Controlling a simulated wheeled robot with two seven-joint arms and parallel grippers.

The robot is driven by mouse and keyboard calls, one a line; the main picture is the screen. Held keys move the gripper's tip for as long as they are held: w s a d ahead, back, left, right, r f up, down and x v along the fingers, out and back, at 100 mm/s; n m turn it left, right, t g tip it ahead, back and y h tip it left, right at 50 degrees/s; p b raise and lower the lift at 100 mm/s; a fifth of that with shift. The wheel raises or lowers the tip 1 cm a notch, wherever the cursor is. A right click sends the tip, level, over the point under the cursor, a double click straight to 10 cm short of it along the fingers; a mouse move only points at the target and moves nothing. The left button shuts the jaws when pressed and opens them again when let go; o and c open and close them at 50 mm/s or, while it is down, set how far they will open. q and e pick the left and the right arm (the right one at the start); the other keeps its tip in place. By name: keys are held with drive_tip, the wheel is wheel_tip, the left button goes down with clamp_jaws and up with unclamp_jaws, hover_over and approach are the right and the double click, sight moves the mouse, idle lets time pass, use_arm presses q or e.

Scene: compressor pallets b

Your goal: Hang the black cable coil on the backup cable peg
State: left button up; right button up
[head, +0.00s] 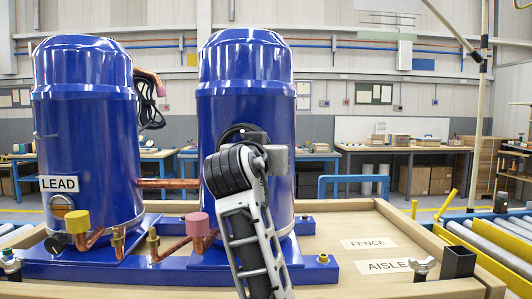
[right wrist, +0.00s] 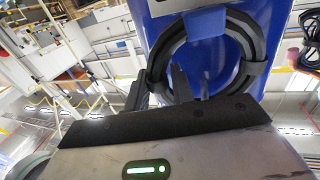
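Two tall blue compressors stand side by side: the left one (head: 85,130) has a LEAD label, the middle one (head: 250,85) shows no readable label. In the right wrist view a black cable coil (right wrist: 252,45) lies against a blue compressor, with a blue piece (right wrist: 205,22) across its top. In the head view, only a dark arc of it shows behind my right gripper (head: 262,152). The gripper's dark fingers (right wrist: 180,88) are at the coil's lower part; their grip is unclear. Another black coil (head: 148,105) hangs beside the LEAD compressor. I cannot identify the backup peg. My left gripper is not in view.
Copper pipes with a pink cap (head: 197,224) and a yellow cap (head: 77,221) stick out in front. The wooden pallet deck (head: 345,225) bears FENCE and AISLE labels and is mostly clear. A black square post (head: 458,262) stands at its right corner, near rollers.

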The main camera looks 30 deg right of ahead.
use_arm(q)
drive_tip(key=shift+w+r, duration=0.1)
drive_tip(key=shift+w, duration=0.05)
use_arm(e)
drive_tip(key=o, duration=0.3)
drive_tip(key=shift+s+a, duration=0.15)
use_arm(q)
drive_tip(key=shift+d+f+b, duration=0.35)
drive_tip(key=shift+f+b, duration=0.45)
drive_tip(key=shift+b, duration=1.05)
use_arm(e)
drive_tip(key=shift+v, duration=7.8)
